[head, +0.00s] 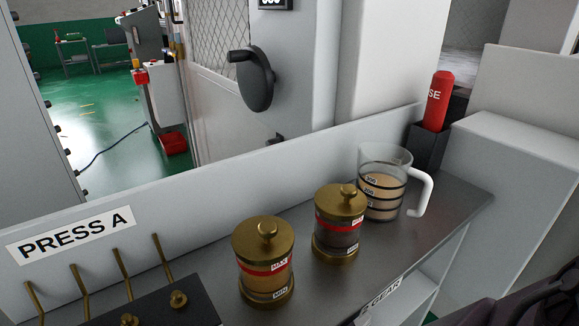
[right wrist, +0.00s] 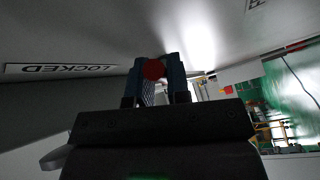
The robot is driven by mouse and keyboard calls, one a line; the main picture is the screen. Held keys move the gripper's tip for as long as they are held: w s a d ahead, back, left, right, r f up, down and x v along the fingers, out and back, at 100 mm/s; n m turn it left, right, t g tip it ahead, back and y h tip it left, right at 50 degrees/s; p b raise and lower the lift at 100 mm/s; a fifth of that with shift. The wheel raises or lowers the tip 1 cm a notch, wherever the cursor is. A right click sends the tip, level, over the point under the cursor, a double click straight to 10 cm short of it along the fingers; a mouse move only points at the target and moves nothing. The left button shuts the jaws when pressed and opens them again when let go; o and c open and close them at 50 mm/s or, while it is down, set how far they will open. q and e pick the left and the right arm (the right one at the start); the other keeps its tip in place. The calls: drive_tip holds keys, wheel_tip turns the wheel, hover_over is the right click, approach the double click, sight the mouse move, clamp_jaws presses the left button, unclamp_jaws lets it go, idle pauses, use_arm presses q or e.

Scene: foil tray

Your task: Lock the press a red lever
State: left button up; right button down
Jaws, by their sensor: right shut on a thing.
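In the right wrist view my right gripper (right wrist: 157,85) has its two dark blue fingers closed around a round red end (right wrist: 153,69), which looks like the red lever's knob. The rest of the lever is hidden behind the gripper and fingers. A white label reading LOCKED (right wrist: 62,69) appears upside down on the grey surface left of the gripper. In the head view neither gripper shows, nor the red lever. The press label PRESS A (head: 76,235) is on the grey panel at lower left. My left gripper is in neither view.
In the head view, two brass-capped oilers (head: 264,240) (head: 339,225) and a clear jug (head: 382,180) stand on the metal shelf (head: 440,212). A red-handled tool (head: 438,98) sits in a dark holder (head: 426,150). Brass rods (head: 122,275) rise at lower left.

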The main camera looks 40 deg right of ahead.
idle(0.3)
drive_tip(key=c, duration=1.1)
unclamp_jaws()
drive_tip(key=v, duration=1.1)
